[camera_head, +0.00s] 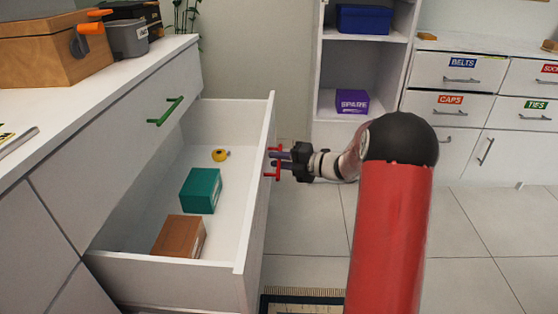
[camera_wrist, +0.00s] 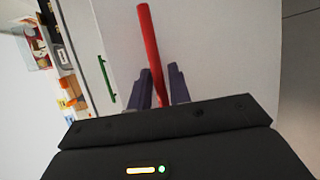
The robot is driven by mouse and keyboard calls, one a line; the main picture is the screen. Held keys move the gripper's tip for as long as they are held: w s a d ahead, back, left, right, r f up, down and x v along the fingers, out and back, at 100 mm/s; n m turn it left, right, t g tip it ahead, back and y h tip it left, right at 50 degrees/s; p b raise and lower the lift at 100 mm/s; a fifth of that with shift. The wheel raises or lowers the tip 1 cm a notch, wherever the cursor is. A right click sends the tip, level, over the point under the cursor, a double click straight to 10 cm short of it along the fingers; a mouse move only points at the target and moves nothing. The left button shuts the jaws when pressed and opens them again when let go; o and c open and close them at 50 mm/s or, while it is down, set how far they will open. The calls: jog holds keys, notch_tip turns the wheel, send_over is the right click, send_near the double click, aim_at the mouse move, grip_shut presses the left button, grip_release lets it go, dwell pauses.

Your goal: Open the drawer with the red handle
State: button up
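The drawer (camera_head: 182,274) with the red handle stands pulled far out of the white cabinet at the left. The red handle (camera_head: 277,173) is on the outer side of the drawer's front panel and shows as a long red bar (camera_wrist: 149,40) in the wrist view. My gripper (camera_head: 280,159) reaches the handle from the right. Inside the drawer are a teal box (camera_head: 201,190), a brown box (camera_head: 179,236) and a small yellow round item (camera_head: 220,155).
A closed drawer with a green handle (camera_head: 166,111) is above the open one. A wooden box (camera_head: 50,60) and other items stand on the cabinet top. A shelf unit with a purple box (camera_head: 352,101) and labelled drawers (camera_head: 463,107) line the back. Tiled floor is clear at right.

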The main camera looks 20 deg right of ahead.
jog(key=v, duration=0.7)
jog(key=shift+s+d, duration=0.25)
jog(key=shift+r, duration=0.2)
